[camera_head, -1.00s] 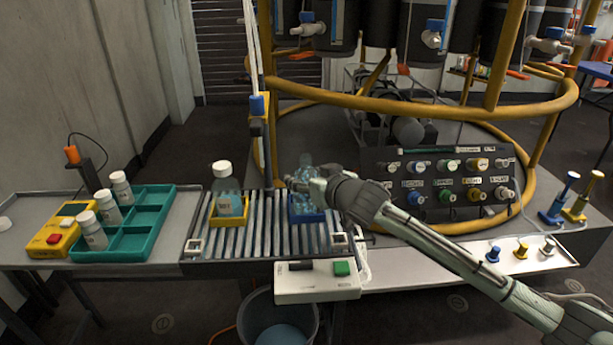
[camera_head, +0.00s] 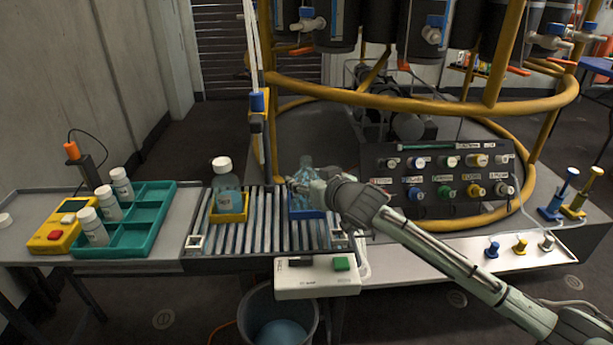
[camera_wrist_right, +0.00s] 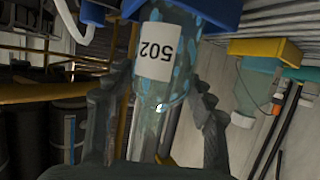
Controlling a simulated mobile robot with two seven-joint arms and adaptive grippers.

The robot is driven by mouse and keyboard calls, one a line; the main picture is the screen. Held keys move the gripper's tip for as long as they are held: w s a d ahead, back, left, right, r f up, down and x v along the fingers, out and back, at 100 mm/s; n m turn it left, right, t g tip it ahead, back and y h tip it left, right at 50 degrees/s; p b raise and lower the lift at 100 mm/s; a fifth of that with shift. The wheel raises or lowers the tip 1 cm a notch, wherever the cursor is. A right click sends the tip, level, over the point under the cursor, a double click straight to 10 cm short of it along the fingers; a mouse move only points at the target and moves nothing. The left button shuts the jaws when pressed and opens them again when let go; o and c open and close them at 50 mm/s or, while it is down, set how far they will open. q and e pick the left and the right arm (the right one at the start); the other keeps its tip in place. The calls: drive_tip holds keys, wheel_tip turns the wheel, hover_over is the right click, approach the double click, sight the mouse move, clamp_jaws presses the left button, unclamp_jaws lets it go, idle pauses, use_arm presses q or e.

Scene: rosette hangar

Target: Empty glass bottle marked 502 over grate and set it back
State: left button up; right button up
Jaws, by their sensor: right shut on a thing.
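The glass bottle marked 502 (camera_wrist_right: 160,55) shows upside down in the right wrist view, clear with blue flecks and a white label. In the head view the bottle (camera_head: 305,173) is uncapped and upright at the blue holder (camera_head: 305,213) on the slatted grate (camera_head: 265,232). Its base meets the holder (camera_wrist_right: 222,14) in the wrist view; how deep it sits is hidden. My right gripper (camera_head: 308,186) is shut around the bottle, with a dark finger on each side in the wrist view (camera_wrist_right: 157,100). My left gripper is not in view.
A white-capped bottle (camera_head: 226,185) stands in a yellow holder (camera_head: 231,216) left of it. A teal tray (camera_head: 150,205) with several white-capped vials stands further left. A bucket (camera_head: 282,320) is below. A valve panel (camera_head: 440,180) and yellow frame (camera_head: 400,104) stand behind my right arm.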

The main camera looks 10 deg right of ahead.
sight(306, 158)
drive_tip(key=shift+r, duration=0.1)
drive_tip(key=o, duration=1.5)
drive_tip(key=o, duration=0.5)
wheel_tip(306, 158, up, 4)
drive_tip(key=p, duration=0.4)
drive_tip(key=shift+p, duration=0.3)
drive_tip(key=shift+r, duration=0.95)
